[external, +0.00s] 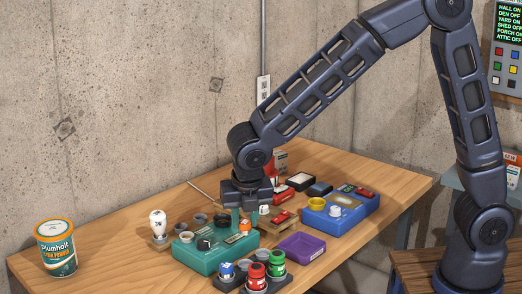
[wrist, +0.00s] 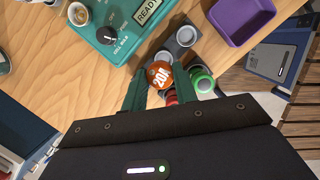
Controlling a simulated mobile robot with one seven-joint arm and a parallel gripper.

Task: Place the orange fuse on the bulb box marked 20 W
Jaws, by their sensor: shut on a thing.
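The orange fuse (wrist: 160,74), with a white "20A" mark on its cap, sits between the two green fingers of my gripper (wrist: 160,88) in the wrist view. My gripper is shut on it. In the external view my gripper (external: 246,215) points down, with the fuse (external: 245,227) at its tips, over or beside the front right part of the teal tester. I cannot read 20 W on any box.
The teal tester (external: 198,258) with a dial and sockets is close below. Red and green fuses (external: 277,258) stand in grey holders in front. A purple tray (external: 301,246) and a blue device (external: 345,215) are to the right.

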